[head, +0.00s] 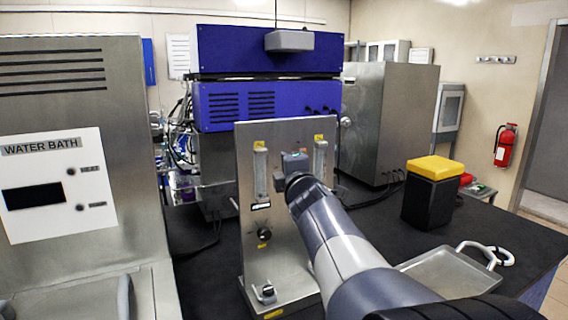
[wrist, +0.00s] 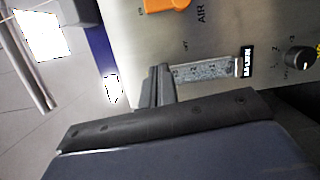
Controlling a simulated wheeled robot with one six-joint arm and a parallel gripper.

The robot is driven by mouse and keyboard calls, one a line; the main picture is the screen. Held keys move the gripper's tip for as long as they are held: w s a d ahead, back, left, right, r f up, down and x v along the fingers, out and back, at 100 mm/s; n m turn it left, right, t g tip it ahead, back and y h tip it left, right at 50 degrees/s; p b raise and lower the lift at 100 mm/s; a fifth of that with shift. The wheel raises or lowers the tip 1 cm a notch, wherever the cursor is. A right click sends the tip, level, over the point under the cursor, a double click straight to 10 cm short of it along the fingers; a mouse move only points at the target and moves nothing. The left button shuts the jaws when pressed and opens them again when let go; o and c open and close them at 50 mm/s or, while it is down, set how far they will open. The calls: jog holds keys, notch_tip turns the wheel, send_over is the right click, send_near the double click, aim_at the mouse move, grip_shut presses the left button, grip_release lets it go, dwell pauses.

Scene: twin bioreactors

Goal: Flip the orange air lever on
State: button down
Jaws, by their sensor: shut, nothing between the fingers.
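The orange air lever (wrist: 165,5) shows at the top edge of the wrist view, partly cut off, beside the printed word AIR on a brushed metal panel (wrist: 225,30). My gripper (wrist: 157,84) is shut and empty. Its fingertips are below the lever in the wrist view, by the end of a clear flow meter (wrist: 205,70); I cannot tell whether they touch the panel. In the head view my gripper (head: 293,160) is in front of the upper part of the panel (head: 285,220), between two flow meters. I cannot make out the lever there.
A black knob (wrist: 299,58) is on the panel. A water bath unit (head: 75,120) stands at left. A black box with a yellow top (head: 434,169) and a metal tray (head: 450,275) are at right on the dark bench. Blue-fronted equipment (head: 265,100) stands behind.

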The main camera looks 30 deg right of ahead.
jog(key=v, duration=0.3)
jog(key=shift+s, duration=0.25)
dwell(0.4)
